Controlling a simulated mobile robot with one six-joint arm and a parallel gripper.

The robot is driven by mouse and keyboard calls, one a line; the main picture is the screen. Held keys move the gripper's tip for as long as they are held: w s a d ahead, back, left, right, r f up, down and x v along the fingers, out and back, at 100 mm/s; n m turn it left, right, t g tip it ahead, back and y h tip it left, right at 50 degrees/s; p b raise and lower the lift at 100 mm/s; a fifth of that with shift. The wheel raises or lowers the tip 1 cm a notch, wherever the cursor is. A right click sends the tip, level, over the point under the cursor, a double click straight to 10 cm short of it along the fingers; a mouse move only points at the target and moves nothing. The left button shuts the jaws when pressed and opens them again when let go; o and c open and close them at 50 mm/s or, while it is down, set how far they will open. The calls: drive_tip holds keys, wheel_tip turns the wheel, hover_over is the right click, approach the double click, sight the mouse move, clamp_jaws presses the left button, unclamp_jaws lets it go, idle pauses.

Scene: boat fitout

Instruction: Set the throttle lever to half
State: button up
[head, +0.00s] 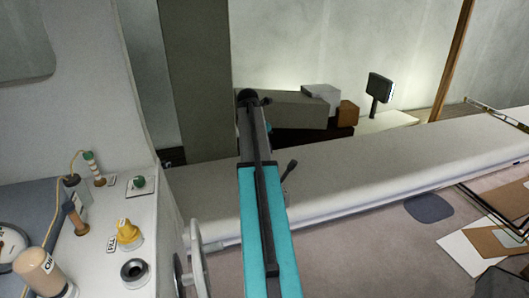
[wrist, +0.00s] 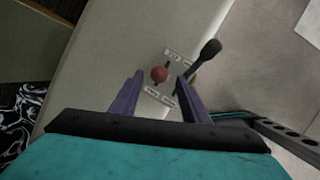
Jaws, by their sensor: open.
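In the wrist view my gripper (wrist: 160,76) is open, with its two purple fingers apart. A lever with a round red knob (wrist: 159,74) shows between the fingertips; I cannot tell whether they touch it. Small pale label plates (wrist: 153,92) with unreadable text lie around its base. A second, dark lever with a bulbous end (wrist: 210,48) leans up and right, just beyond the right finger. I cannot tell for sure which is the throttle lever. A dark lever (head: 291,166) also shows in the head view, right of my arm. My gripper and the red knob are hidden there.
A white console (head: 85,250) with a yellow knob (head: 128,232) and a green knob (head: 138,182) stands at the left. A wheel (head: 196,258) is beside it. A long pale ledge (head: 400,160) runs right. Boxes (head: 320,97) and a small screen (head: 380,86) stand behind.

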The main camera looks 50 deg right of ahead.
drive_tip(key=b+v, duration=0.2)
drive_tip(key=v, duration=0.7)
idle(0.8)
